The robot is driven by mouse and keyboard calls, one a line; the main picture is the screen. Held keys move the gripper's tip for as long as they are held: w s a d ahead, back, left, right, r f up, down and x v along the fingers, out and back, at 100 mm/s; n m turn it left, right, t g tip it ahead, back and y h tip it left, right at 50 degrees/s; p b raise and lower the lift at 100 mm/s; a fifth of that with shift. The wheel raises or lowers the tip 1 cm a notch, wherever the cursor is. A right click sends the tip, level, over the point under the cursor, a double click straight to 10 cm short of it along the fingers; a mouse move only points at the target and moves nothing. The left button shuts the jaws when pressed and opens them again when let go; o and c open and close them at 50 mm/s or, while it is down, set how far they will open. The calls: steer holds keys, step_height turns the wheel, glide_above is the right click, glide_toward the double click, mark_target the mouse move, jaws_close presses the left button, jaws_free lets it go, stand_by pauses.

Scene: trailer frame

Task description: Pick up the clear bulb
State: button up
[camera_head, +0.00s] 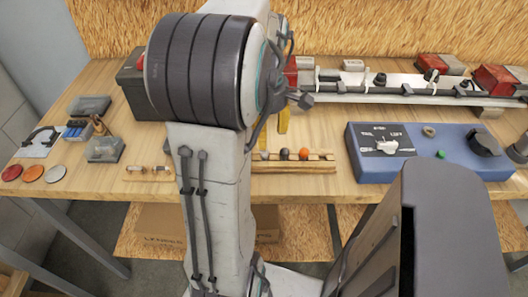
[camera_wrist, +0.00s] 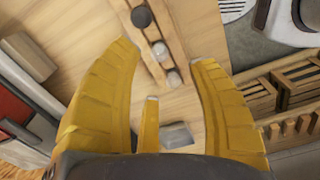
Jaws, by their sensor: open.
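A wooden rack (camera_head: 300,167) on the table holds small round bulbs. In the head view a pale bulb (camera_head: 264,154), a dark bulb (camera_head: 284,153) and an orange bulb (camera_head: 304,153) show; my arm hides the rack's left end. In the wrist view two pale, glassy bulbs, one (camera_wrist: 160,50) and another (camera_wrist: 173,78), sit in line with the dark bulb (camera_wrist: 141,17). I cannot tell for sure which pale one is clear. My gripper (camera_wrist: 165,58) is open and empty, its yellow fingers spread either side of the pale bulbs in the picture. One finger (camera_head: 283,120) shows behind my arm.
A blue console (camera_head: 430,160) stands right of the rack. A rail with red blocks (camera_head: 497,78) runs along the back. Small glass-and-metal parts (camera_head: 150,169) lie left of the rack. Coloured discs (camera_head: 33,173) and grey boxes (camera_head: 105,149) are farther left.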

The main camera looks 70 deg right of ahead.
mark_target(265, 152)
steer(key=shift+a+n, duration=0.1)
steer(key=shift+n, duration=0.6)
steer(key=shift+f, duration=0.15)
steer(key=shift+w+f+b, duration=0.2)
steer(key=shift+f+b, duration=0.1)
steer(key=shift+f, duration=3.2)
steer(key=shift+c, duration=0.4)
steer(key=c, duration=0.8)
